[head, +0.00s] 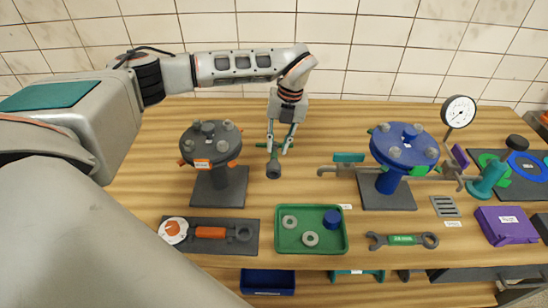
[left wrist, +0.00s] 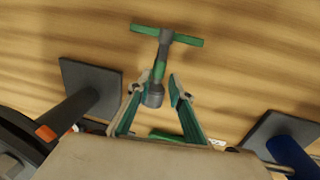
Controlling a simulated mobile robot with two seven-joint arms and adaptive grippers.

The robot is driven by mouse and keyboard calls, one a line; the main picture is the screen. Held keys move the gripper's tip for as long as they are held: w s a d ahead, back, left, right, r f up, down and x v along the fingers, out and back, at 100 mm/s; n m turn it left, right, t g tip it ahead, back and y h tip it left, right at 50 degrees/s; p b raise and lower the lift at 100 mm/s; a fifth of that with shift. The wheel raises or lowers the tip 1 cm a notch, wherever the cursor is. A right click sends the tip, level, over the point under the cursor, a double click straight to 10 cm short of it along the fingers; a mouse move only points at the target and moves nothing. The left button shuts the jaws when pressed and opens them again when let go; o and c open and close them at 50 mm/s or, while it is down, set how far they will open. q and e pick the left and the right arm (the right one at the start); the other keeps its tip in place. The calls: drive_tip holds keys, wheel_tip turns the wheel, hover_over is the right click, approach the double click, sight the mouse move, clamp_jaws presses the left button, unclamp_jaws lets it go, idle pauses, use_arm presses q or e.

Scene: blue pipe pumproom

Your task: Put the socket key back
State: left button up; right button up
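The socket key (head: 273,171) has a green T-bar, a grey shaft and a dark socket end. It is over the middle of the wooden bench, between the two flanged stands, and the left wrist view shows it whole (left wrist: 163,60), with the T-bar at the top. I cannot tell whether it touches the bench. My left gripper (head: 279,144) points down over the key. In the left wrist view its fingers (left wrist: 156,84) are apart on either side of the key's lower part, with a gap on the right.
A grey flanged stand (head: 221,180) is left of the key and a blue one (head: 391,178) right. A gauge (head: 459,111) stands at right. Bare wood lies behind.

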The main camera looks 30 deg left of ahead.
sight(275, 156)
use_arm(q)
drive_tip(key=f, duration=0.4)
drive_tip(key=shift+s+a+f+p, duration=0.15)
drive_tip(key=shift+s+a+p, duration=0.15)
drive_tip(key=shift+a+p, duration=0.1)
clamp_jaws()
